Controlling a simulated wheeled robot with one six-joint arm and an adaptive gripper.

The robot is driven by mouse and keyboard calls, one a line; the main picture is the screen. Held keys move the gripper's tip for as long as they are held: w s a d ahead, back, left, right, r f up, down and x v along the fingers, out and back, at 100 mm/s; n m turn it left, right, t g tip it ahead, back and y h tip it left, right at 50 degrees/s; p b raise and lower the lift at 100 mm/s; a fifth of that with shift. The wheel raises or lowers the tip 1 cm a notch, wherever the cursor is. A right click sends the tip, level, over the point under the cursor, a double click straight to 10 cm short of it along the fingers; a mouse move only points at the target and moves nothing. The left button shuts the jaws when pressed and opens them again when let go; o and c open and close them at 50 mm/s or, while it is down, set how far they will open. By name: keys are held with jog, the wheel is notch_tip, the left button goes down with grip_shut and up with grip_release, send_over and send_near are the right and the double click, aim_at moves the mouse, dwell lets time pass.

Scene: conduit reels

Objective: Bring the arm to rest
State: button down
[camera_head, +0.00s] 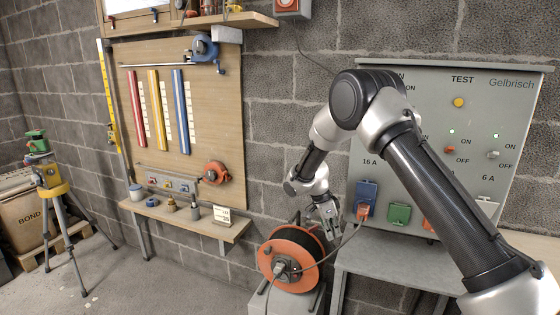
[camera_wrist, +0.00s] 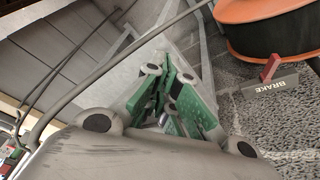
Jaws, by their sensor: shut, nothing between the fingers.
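My arm is raised and bent in front of the grey test panel (camera_head: 440,100), with its forearm folded down to the left. My gripper (camera_head: 332,234) hangs pointing down, beside the upper right of the orange cable reel (camera_head: 268,262). Whether it touches the reel or the cable cannot be told. In the wrist view my gripper (camera_wrist: 165,95) shows its green finger pads close together, shut and empty. The reel (camera_wrist: 265,10) appears there at the upper right, apart from the fingers.
A grey cable (camera_head: 335,246) runs from the reel to an orange plug (camera_head: 364,211) at the panel. A red brake lever (camera_wrist: 271,67) sits by the reel. A grey bench (camera_head: 390,262) stands below the panel. A tool board, shelf and tripod (camera_head: 62,215) stand left.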

jog(key=s+d+r+n+g, duration=0.2)
jog(key=s+d+n, duration=0.1)
jog(key=s+n, duration=0.6)
jog(key=s+d+r+n+t+y, duration=0.1)
jog(key=s+d+r+n+t, duration=0.1)
jog(key=s+d+r, duration=0.3)
jog(key=s+d+r+n+t+y, duration=0.1)
jog(key=s+d+r, duration=0.4)
jog(key=s+r, duration=0.9)
jog(key=s+d+r+n+t+y, duration=0.1)
jog(key=s+d+r+n+t, duration=0.2)
jog(key=s+r, duration=0.7)
jog(key=shift+s+d+r+t+y, duration=0.2)
jog(key=shift+s+d+t+y, duration=0.15)
jog(key=shift+s+d, duration=0.55)
jog(key=shift+w+d, duration=0.15)
